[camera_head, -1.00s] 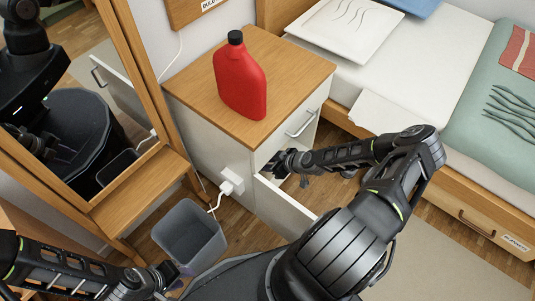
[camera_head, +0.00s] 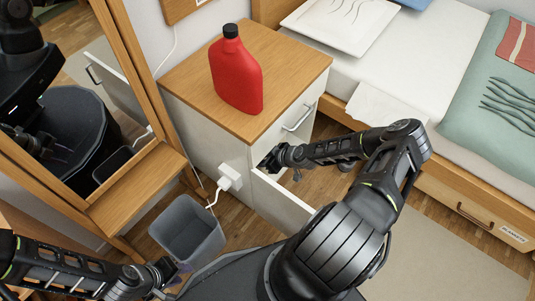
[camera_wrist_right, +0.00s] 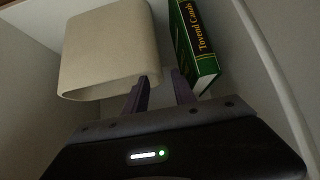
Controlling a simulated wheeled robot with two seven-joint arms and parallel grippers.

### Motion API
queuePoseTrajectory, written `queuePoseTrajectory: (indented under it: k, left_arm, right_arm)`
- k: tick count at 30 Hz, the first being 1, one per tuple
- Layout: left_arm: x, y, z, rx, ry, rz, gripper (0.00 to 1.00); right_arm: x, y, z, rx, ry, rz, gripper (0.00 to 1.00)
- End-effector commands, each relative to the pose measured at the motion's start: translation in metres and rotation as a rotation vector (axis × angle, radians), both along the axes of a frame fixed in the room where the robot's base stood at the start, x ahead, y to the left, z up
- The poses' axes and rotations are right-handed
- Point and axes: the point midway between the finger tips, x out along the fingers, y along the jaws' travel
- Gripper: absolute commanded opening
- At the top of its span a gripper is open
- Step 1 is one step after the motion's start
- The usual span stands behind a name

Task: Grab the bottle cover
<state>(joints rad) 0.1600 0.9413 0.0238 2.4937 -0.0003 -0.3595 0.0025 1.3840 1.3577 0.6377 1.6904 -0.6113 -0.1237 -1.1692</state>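A red bottle (camera_head: 237,77) with a black cap (camera_head: 230,31) stands upright on the wooden top of the bedside cabinet (camera_head: 185,78). My right gripper (camera_head: 268,163) is at the opening of the pulled-out drawer (camera_head: 283,205), below the bottle. In the right wrist view, its two fingers (camera_wrist_right: 160,92) are apart with nothing seen between them. Ahead of them are a beige rounded object (camera_wrist_right: 108,48), near the left finger, and a green book (camera_wrist_right: 194,45), near the right finger. My left gripper (camera_head: 167,272) is low at the left by the bin; its fingers are unclear.
A grey bin (camera_head: 187,230) stands on the floor left of the cabinet. A white plug adapter (camera_head: 230,178) with a cable is beside the drawer. A wood-framed mirror (camera_head: 90,95) is at left. The bed (camera_head: 425,75) is at right.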

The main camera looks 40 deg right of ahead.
Motion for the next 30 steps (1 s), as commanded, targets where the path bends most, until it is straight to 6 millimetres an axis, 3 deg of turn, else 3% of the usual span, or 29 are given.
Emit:
queuePoseTrajectory:
  k: [12,30]
  left_arm:
    - [0.004,0.004,-0.015,0.006,-0.007,0.008,0.32]
    - [0.004,0.003,-0.014,0.005,-0.006,0.008,0.32]
  right_arm:
    - [0.033,0.014,-0.035,0.002,0.0,0.0,0.32]
    - [0.035,0.013,-0.035,0.001,-0.001,0.001,0.32]
